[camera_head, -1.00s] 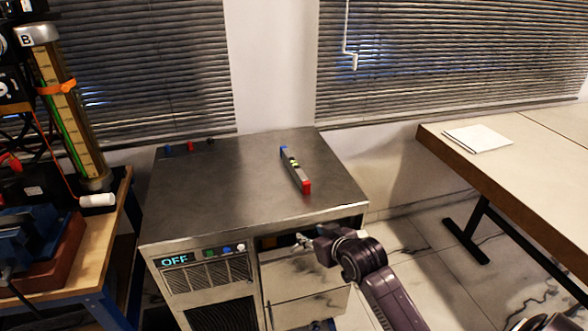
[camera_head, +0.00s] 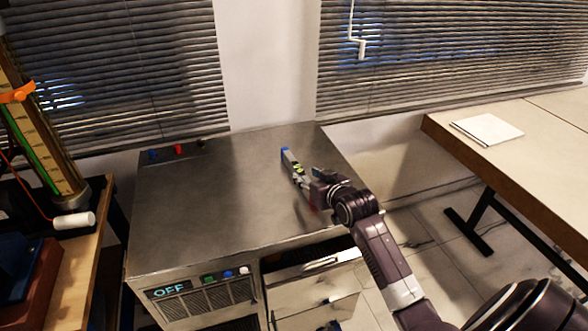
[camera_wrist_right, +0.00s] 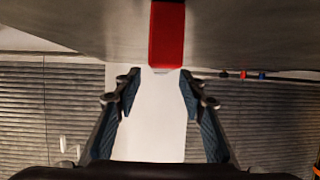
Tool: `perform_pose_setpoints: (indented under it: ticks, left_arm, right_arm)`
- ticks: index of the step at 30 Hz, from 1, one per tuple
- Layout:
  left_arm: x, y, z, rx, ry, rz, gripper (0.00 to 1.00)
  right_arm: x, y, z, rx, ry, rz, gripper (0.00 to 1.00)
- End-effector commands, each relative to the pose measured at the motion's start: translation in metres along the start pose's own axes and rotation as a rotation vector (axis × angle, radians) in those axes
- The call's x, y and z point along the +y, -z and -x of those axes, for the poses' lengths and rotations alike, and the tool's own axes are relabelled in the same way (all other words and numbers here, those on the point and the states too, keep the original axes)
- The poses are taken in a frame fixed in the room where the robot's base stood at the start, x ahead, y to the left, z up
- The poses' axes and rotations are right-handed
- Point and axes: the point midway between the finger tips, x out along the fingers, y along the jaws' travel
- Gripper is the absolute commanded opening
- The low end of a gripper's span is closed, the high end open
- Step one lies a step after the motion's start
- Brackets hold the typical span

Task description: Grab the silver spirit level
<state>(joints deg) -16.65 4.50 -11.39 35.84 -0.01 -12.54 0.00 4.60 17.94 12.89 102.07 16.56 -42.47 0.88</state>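The silver spirit level (camera_head: 288,160) lies on the metal cabinet top (camera_head: 220,190), with a blue far end and yellow-green vials. Its near part is mostly hidden behind my right gripper in the head view. In the right wrist view its red end (camera_wrist_right: 167,38) shows at the top centre, beyond the fingertips. My right gripper (camera_wrist_right: 160,82) is open with nothing between its fingers; in the head view it (camera_head: 308,176) is over the near half of the level. I cannot tell whether it touches the level. My left gripper is not in view.
Blue and red knobs (camera_head: 179,149) stand at the cabinet's back left. A workbench with a gauge column (camera_head: 40,140) is on the left. A table (camera_head: 540,150) with a white paper stack (camera_head: 487,129) is on the right. The cabinet top's left half is clear.

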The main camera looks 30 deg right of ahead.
Motion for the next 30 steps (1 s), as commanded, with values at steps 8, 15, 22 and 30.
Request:
perform_pose_setpoints:
  ticks: [8,15,22,30]
  left_arm:
    - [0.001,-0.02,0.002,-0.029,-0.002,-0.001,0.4]
    - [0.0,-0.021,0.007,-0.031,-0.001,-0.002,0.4]
    - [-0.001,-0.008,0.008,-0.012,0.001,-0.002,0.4]
    - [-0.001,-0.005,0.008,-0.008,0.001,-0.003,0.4]
  right_arm:
    - [-0.001,0.001,-0.021,0.0,0.001,-0.001,0.38]
    - [-0.002,0.003,-0.043,-0.001,0.001,-0.003,0.38]
    - [-0.002,0.002,-0.068,-0.001,0.001,-0.001,0.38]
    - [-0.002,0.002,-0.073,0.0,0.001,0.001,0.38]
